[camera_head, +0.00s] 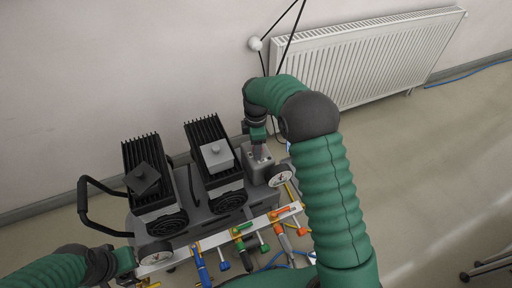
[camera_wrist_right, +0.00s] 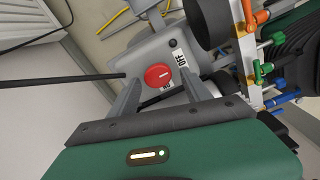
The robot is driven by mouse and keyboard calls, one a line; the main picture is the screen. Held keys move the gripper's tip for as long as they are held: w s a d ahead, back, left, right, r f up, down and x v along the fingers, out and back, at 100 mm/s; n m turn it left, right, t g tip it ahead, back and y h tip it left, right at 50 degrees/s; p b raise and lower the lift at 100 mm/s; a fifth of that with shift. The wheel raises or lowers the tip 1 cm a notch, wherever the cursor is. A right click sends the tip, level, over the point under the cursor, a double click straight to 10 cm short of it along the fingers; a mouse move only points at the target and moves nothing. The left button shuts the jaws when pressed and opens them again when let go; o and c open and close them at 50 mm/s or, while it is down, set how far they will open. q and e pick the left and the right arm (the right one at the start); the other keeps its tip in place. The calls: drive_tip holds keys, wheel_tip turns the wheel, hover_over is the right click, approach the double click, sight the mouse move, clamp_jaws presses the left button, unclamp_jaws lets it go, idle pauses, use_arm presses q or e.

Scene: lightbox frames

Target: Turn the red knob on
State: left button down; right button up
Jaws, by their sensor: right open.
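The red knob (camera_wrist_right: 158,76) is a round dial on a grey box (camera_wrist_right: 140,53) in the right wrist view. An OFF label (camera_wrist_right: 180,58) is beside it, and a second label below is partly covered. My right gripper (camera_wrist_right: 160,84) is open, its two fingers on either side of the knob; I cannot tell whether they touch it. In the head view the grey box (camera_head: 250,170) sits at the machine's right end, under my right gripper (camera_head: 259,148), which hides the knob. My left gripper (camera_head: 128,260) is at lower left near the machine's front; its fingers are not clear.
The machine has two black finned motors (camera_head: 150,175), a black handle (camera_head: 88,205) at left and gauges (camera_head: 280,176). A front rail carries blue, green and orange valves (camera_head: 280,213). A white radiator (camera_head: 365,60) hangs on the wall behind.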

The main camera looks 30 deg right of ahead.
drive_tip(key=shift+d, duration=0.3)
drive_tip(key=shift+d+f, duration=0.15)
drive_tip(key=shift+d, duration=0.1)
drive_tip(key=c, duration=0.5)
drive_tip(key=shift+a, duration=0.25)
clamp_jaws()
use_arm(q)
drive_tip(key=shift+d+r, duration=0.15)
drive_tip(key=shift+d, duration=0.25)
drive_tip(key=shift+r, duration=0.1)
